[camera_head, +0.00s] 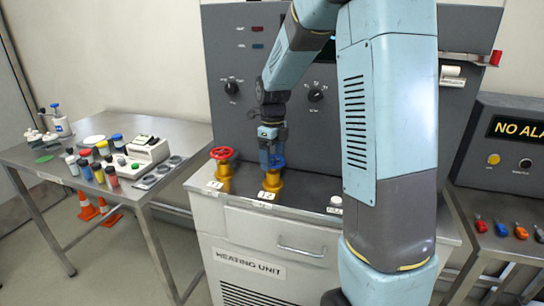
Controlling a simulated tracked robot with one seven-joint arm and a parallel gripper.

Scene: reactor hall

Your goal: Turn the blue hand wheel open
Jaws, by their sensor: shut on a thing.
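The blue hand wheel (278,162) sits on a brass valve body (272,182) on top of the heating unit (262,231). My gripper (270,156) points down at the wheel and is shut on it. The gripper and wrist hide part of the wheel, so how far it is turned cannot be told. A label that seems to read 12 stands in front of this valve. A red hand wheel (222,153) on a similar brass valve stands just to the left.
My arm covers the right of the heating unit. Behind the valves is a dark panel (232,60) with knobs. A left table (60,170) holds jars and a white device (148,150). A right console (510,150) reads "NO ALA", cut off.

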